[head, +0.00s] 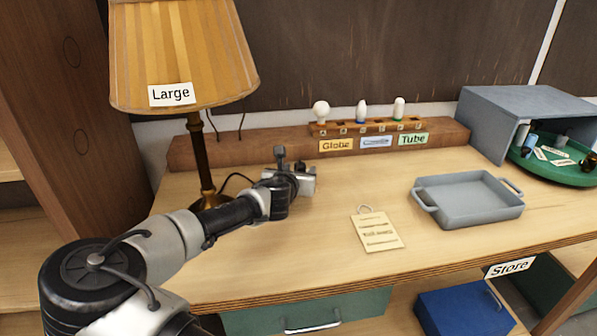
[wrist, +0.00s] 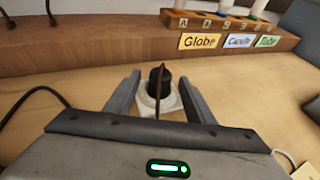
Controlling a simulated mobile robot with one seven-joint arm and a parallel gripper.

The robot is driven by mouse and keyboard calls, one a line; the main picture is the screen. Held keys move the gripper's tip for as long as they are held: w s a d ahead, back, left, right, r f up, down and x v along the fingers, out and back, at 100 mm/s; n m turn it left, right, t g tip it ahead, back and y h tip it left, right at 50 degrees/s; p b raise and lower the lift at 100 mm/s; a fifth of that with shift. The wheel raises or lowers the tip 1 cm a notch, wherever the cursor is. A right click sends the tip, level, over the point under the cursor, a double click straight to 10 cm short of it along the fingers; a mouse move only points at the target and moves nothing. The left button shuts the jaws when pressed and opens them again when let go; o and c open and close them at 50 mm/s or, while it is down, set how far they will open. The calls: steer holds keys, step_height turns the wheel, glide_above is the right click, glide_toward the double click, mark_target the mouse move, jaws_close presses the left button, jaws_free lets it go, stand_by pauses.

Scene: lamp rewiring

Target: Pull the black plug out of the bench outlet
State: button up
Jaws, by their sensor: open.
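The black plug (wrist: 165,84) sits in the pale bench outlet (wrist: 170,104) in the wrist view, with a thin dark strip, perhaps its cord, standing up in front of it. My gripper (wrist: 159,78) is open, with one finger on each side of the plug. I cannot tell whether either finger touches it. In the head view my gripper (head: 303,177) is low over the bench, in front of the wooden rail, and I cannot make out the plug or outlet there.
A lamp (head: 183,55) labelled Large stands left of my gripper, with a dark cord (head: 229,180) running from its base toward it. A wooden rail (head: 240,150) with bulbs is behind. A paper tag (head: 377,230) and grey tray (head: 468,202) lie to the right.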

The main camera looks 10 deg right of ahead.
steer(key=c, duration=1.1)
steer(key=shift+r, duration=0.1)
steer(key=shift+c, duration=0.2)
steer(key=shift+r, duration=0.1)
steer(key=shift+r+p, duration=1.95)
steer(key=shift+r, duration=0.25)
